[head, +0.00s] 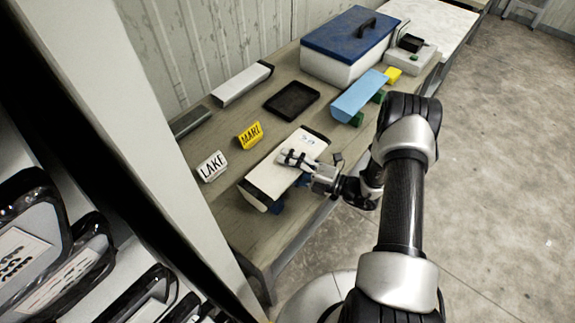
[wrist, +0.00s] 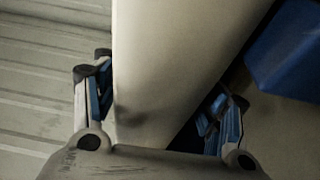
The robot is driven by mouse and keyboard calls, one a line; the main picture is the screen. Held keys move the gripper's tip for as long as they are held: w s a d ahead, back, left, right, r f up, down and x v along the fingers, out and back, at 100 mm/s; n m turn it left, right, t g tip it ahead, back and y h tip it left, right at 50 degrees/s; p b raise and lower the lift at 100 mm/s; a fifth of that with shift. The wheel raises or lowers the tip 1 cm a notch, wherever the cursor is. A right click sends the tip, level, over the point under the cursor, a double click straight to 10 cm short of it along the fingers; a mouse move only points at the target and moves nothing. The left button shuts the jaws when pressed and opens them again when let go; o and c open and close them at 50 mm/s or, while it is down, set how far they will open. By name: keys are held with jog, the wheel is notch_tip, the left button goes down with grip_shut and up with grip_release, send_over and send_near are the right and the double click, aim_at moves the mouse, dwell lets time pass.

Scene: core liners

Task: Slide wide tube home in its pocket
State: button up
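A wide cream-white tube (head: 270,177) with dark ends lies near the table's front edge, on blue supports that show beneath it. My gripper (head: 288,157) is over the tube's middle in the head view. In the wrist view the tube (wrist: 165,70) runs between the two spread fingers of my gripper (wrist: 160,80). The left finger is close to the tube's left edge; a narrow gap shows by the right finger. I cannot tell whether either touches. A blue support (wrist: 290,55) shows at the right there. Any pocket under the tube is hidden.
A light-blue tube (head: 358,97) lies on green supports farther back. A yellow MARL sign (head: 250,135), a white LAKE sign (head: 212,166), a black tray (head: 291,101), a grey-white tube (head: 243,84) and a blue-lidded box (head: 335,65) stand around on the table (head: 222,205).

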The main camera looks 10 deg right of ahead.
jog(key=shift+s, duration=0.1)
grip_shut()
dwell(0.6)
jog(key=shift+r, duration=0.1)
